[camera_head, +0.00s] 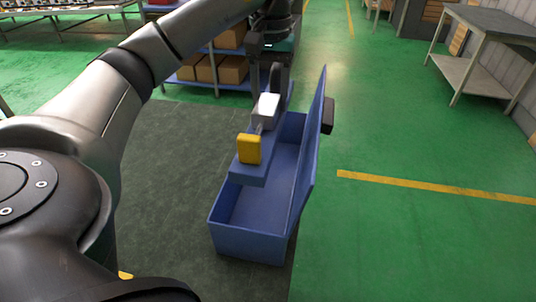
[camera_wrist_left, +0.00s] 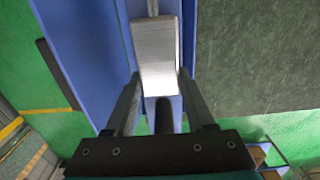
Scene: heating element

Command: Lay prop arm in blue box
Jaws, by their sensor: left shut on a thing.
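The blue box (camera_head: 250,243) stands open on the dark mat, with its tall side panel (camera_head: 311,150) raised on the right. The prop arm shows a pale silver block (camera_head: 267,108) and a yellow end (camera_head: 249,149), above the box's left part. My left gripper (camera_head: 275,78) is at its far end, pointing down and shut on the prop arm. In the left wrist view, the silver block (camera_wrist_left: 157,55) lies between the fingers of the left gripper (camera_wrist_left: 160,85). Whether the prop arm touches the box I cannot tell. My right gripper is not in view.
A shelf with cardboard boxes (camera_head: 232,70) stands behind the left arm. A grey metal table (camera_head: 490,25) is at the upper right. The green floor (camera_head: 400,240) right of the box is clear, with a yellow line (camera_head: 435,187) across it.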

